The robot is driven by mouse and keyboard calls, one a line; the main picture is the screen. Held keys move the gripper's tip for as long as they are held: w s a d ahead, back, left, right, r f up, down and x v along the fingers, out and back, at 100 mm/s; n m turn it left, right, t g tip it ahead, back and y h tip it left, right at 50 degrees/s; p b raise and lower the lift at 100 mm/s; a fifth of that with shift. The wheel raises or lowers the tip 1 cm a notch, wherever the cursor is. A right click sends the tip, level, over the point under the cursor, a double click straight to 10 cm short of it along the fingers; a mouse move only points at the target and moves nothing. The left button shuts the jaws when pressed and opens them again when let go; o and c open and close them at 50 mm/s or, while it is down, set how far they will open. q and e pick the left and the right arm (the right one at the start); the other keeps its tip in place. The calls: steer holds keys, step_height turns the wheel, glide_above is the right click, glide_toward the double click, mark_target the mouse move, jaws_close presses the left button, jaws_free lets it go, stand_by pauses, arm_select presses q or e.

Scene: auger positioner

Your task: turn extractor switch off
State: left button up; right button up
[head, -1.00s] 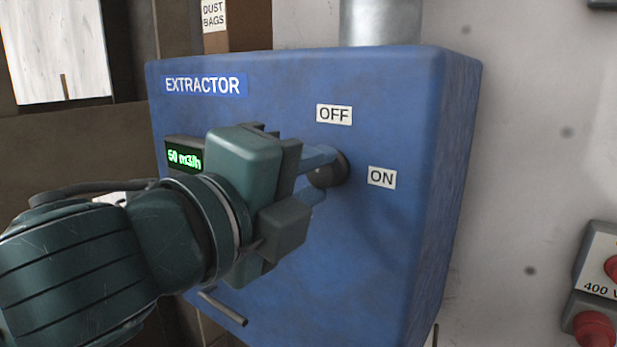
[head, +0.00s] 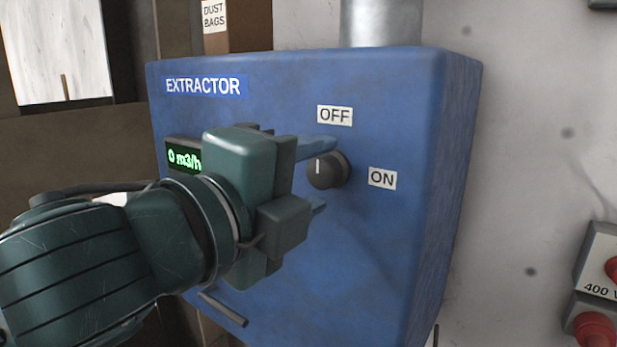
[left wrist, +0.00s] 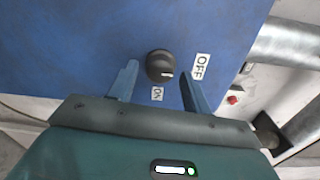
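The extractor switch is a dark round knob (head: 327,170) on the front of the blue extractor box (head: 390,250). Its white mark points up, toward the OFF label (head: 335,115); the ON label (head: 382,178) is to its right. The display (head: 184,156) reads 0 m3/h. My left gripper (head: 318,178) is open at the knob, one finger above it and one below. In the left wrist view the knob (left wrist: 160,66) stands free between the spread fingers, with gaps on both sides. My right gripper is in neither view.
A metal duct (head: 380,22) rises from the top of the box. A bar handle (head: 223,309) sits low on the box front. Red-knobbed 400 V sockets (head: 595,300) are on the wall at right. The box front right of the knob is clear.

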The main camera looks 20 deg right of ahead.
arm_select(q)
steer(key=shift+o, duration=0.2)
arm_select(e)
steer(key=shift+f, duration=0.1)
arm_select(q)
steer(key=shift+s+a, duration=0.4)
steer(key=shift+a, duration=0.05)
steer(key=b+v, duration=0.6)
steer(key=v, duration=0.6)
steer(key=shift+b, duration=0.4)
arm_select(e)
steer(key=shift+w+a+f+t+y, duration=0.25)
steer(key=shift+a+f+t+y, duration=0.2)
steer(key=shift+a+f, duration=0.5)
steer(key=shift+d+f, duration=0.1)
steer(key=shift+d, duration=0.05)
